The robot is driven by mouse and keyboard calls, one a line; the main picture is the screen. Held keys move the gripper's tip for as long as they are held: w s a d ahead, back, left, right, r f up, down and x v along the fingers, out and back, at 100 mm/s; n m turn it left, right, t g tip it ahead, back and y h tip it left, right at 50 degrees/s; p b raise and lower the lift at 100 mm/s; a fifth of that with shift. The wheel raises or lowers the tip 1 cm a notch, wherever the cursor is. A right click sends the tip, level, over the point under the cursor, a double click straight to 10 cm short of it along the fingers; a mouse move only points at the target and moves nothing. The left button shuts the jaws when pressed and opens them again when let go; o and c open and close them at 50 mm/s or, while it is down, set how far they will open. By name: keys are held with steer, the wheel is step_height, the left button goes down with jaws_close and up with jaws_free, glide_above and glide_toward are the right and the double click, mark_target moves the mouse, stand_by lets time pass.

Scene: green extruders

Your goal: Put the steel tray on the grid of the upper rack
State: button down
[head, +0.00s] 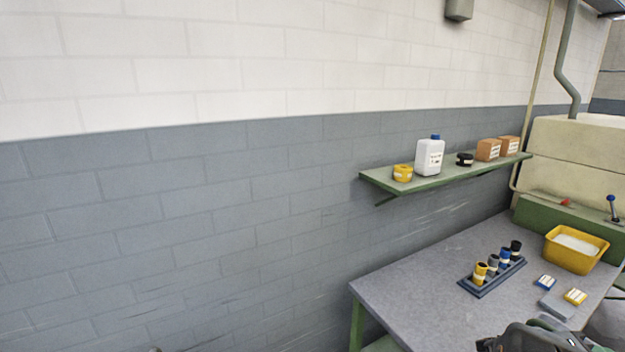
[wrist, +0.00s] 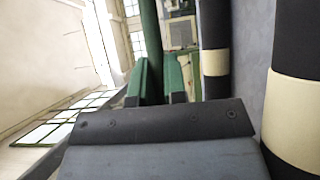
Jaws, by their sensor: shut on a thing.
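My gripper (wrist: 160,125) shows in the wrist view as a dark plate with small holes above a grey block, across the bottom. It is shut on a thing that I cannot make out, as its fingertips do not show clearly. I cannot pick out the steel tray or the upper rack with its grid in either view. In the head view, dark grey parts of my arm show at the bottom right edge, over the near side of the worktable (head: 410,287).
A green wall shelf (head: 440,181) carries a white jug (head: 429,158), jars and brown boxes. On the table stand a holder (head: 492,281) with several banded cylinders, a yellow bin (head: 569,262) and small boxes. The table's left part is clear. Dark cylinders with cream bands (wrist: 296,120) fill the wrist view's right.

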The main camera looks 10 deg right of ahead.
steer(key=w+a+f+n+t+y, duration=0.1)
steer(key=w+a+f+n+t, duration=0.35)
steer(key=w, duration=0.45)
steer(key=w+a+f+n+t+y, duration=0.1)
steer(key=w+a+f+n+t, duration=0.25)
steer(key=w+t, duration=0.4)
steer(key=w+a+f+n+t+y, duration=0.1)
steer(key=w+a+f+n+t, duration=0.3)
steer(key=w, duration=0.6)
steer(key=w+a+f+n+t+y, duration=0.25)
steer(key=a+f+y, duration=0.25)
steer(key=a, duration=0.4)
steer(key=w+a+f+n+t+y, duration=0.1)
steer(key=a+f+n+t+y, duration=0.1)
steer(key=a+f+n+y, duration=0.45)
steer(key=w+a+f+t+y, duration=0.2)
steer(key=a+f+t+y, duration=0.15)
steer(key=a, duration=0.65)
step_height(320, 180, down, 9)
steer(key=g+b, duration=0.1)
steer(key=b, duration=0.8)
steer(key=shift+s+r+h, duration=0.2)
steer(key=shift+s+h, duration=0.05)
steer(key=shift+h, duration=0.05)
